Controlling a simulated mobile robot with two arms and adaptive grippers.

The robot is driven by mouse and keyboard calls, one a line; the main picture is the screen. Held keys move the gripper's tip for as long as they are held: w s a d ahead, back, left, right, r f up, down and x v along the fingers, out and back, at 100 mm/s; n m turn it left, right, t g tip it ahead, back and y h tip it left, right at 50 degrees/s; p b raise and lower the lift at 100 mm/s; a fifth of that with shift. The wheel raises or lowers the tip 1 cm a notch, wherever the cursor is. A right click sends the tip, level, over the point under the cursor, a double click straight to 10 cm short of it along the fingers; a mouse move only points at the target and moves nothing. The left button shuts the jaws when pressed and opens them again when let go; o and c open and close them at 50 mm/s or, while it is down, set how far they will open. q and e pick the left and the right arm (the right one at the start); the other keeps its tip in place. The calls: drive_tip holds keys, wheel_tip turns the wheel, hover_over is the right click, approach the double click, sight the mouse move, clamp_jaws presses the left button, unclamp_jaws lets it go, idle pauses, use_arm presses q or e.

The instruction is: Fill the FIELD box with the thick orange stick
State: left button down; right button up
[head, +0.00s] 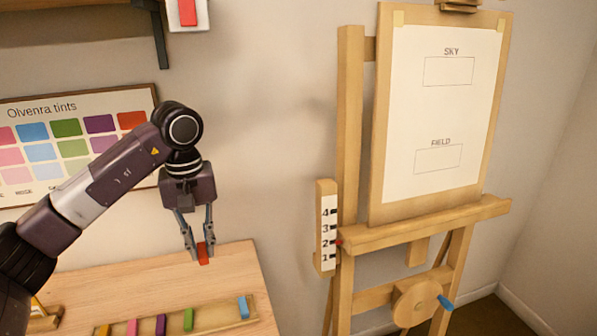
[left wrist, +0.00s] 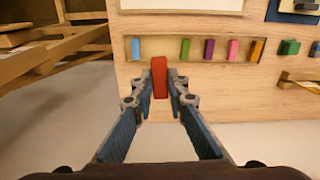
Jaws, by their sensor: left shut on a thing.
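My left gripper (head: 196,240) is shut on a red stick (head: 204,254), held above the right part of the wooden table. The stick stands out between the fingertips in the left wrist view (left wrist: 159,78). An orange stick (head: 103,330) lies at the left end of the row in the table tray, and it also shows in the left wrist view (left wrist: 255,49). The FIELD box (head: 438,159) is an empty outlined rectangle low on the white paper (head: 420,110) of the easel, below the empty SKY box (head: 448,71). My right gripper is out of view.
The tray (head: 215,311) also holds pink, purple, green and blue sticks. The easel ledge (head: 430,222) juts out below the paper. A numbered scale (head: 326,228) has a red marker near 2. A crank wheel (head: 415,303) has a blue handle. Open space separates table and easel.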

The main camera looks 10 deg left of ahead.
use_arm(q)
drive_tip(key=s+d+f+m, duration=0.3)
drive_tip(key=s+d+f, duration=0.1)
drive_tip(key=s+d, duration=0.2)
drive_tip(key=s+d+f+m, duration=0.4)
drive_tip(key=s+d, duration=0.3)
drive_tip(key=s, duration=0.2)
drive_tip(key=shift+d, duration=0.25)
drive_tip(key=shift+w, duration=0.1)
